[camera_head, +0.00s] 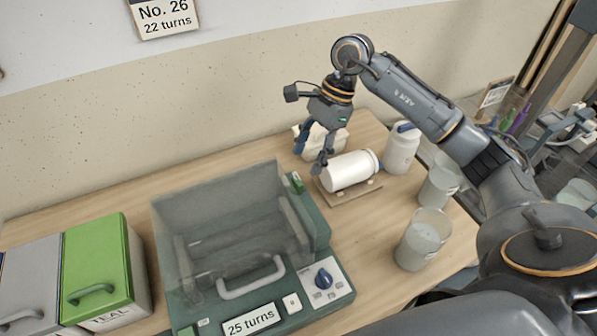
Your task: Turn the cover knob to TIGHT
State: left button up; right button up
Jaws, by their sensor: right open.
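The machine has a clear cover (215,225) with a grey handle (252,279). My right gripper (308,161) is open, pointing down behind the machine, well away from the knob. It is close to a white jar (348,171) lying on its side; whether they touch cannot be told. My left gripper is not in view.
The jar lies on a small wooden board (350,192). A white bottle (402,148) stands behind it to the right. Cloudy clear buckets (415,246) stand along the table's right side. A green TEAL box (97,262) is at left. A plate (250,320) reads 25 turns.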

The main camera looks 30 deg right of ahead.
aim_at(298, 181)
jog(key=p+x, duration=0.1)
jog(key=x, duration=0.4)
jog(key=shift+a+f, duration=0.15)
jog(key=shift+f, duration=0.15)
jog(key=shift+w+a+f, duration=0.1)
jog(key=shift+a+f, duration=0.05)
jog(key=shift+f, duration=0.4)
grip_shut()
jog(key=shift+f+m+t+b, duration=0.2)
jog(key=shift+m+t+b, duration=0.5)
jog(key=shift+m+b, duration=1)
jog(key=m+t+b, duration=0.1)
jog(key=m+b, duration=0.1)
jog(key=m, duration=0.1)
jog(key=shift+m+h+b, duration=0.3)
jog(key=m+b, duration=0.1)
jog(key=m+t+b, duration=0.1)
jog(key=m, duration=0.1)
jog(key=shift+s+r+h, duration=0.2)
jog(key=shift+h, duration=0.2)
jog(key=shift+r+m, duration=0.1)
jog(key=shift+m, duration=0.2)
